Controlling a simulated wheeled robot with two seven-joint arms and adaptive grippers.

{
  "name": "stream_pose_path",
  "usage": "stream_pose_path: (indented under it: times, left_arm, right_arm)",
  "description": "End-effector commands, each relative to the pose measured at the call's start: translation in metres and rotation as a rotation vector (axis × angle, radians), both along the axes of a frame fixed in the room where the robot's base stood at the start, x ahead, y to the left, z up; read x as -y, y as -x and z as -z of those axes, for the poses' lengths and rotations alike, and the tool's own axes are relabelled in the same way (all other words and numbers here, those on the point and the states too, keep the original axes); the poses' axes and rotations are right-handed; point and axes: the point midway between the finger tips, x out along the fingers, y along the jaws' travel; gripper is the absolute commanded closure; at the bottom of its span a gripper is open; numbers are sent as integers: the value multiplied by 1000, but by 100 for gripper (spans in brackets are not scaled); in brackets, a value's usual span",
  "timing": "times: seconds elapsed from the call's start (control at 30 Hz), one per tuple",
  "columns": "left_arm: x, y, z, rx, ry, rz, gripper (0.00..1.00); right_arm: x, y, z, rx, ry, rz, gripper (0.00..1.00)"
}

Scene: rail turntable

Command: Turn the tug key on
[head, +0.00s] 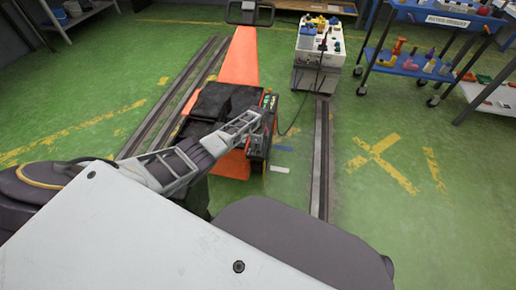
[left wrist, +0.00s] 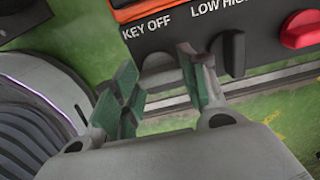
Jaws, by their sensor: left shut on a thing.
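The orange tug (head: 239,58) stands between the floor rails, with its dark control panel (head: 259,146) on its right side. My left gripper (head: 252,118) reaches to this panel from the left. The key's exact angle is hard to tell. My right gripper is not in view.
Right of the key on the panel are a black knob (left wrist: 232,54) under "LOW HIGH" and a red knob (left wrist: 302,29). A blue cart (head: 400,62) is at the back right. Green floor at the right is clear.

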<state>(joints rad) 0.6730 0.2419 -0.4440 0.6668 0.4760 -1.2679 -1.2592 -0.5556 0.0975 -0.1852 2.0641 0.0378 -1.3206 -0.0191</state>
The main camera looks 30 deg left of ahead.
Motion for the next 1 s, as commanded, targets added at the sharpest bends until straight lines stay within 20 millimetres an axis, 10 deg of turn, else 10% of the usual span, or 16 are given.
stream_pose_path:
  times: [0.27,0.3,0.43,1.0]
  left_arm:
    - [0,0,0,1,0,3,81]
    - [0,0,0,1,0,2,53]
    - [0,0,0,1,0,2,37]
    - [0,-1,-4,1,0,0,36]
  right_arm:
    - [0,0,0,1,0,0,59]
    - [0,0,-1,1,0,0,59]
    - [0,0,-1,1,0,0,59]
    - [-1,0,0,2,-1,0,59]
